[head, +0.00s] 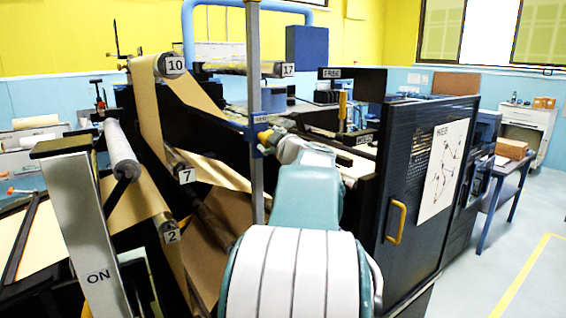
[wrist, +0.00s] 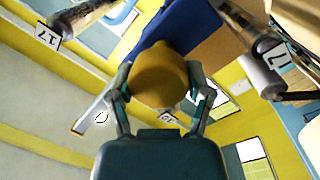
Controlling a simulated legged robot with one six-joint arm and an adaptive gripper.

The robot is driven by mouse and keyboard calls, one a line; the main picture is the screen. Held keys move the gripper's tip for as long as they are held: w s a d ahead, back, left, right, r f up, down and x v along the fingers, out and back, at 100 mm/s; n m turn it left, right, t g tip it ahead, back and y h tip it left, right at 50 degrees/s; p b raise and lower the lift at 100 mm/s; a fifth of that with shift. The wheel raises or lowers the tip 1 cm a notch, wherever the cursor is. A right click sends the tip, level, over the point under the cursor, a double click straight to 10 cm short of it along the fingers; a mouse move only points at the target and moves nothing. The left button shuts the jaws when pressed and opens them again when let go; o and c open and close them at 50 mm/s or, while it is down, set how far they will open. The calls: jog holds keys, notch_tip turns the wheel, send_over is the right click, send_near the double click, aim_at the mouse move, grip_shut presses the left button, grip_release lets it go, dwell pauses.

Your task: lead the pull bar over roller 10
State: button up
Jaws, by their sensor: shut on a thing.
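Roller 10 (head: 172,66) is at the upper left of the head view, marked by a numbered plate. Brown kraft web (head: 146,105) runs up to it and slopes down again on its right side. My gripper (head: 268,140) is right of and below roller 10, beside a grey upright post. In the wrist view, its two fingers (wrist: 160,85) are shut on a rounded ochre knob (wrist: 160,72), which hides what lies behind it. I cannot make out the pull bar's full length, nor whether the knob belongs to it.
The grey post (head: 253,70) with a blue bracket stands close to my gripper. Roller 17 (head: 245,69) lies behind. Roller 7 (head: 185,172) and roller 2 (head: 170,233) sit lower left. A dark cabinet door (head: 425,180) stands at right. Open floor lies at far right.

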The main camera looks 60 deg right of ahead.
jog(key=s+d+f, duration=0.2)
jog(key=d+f, duration=0.1)
jog(key=f, duration=0.3)
jog(key=shift+d+f, duration=0.25)
jog(key=shift+f, duration=0.1)
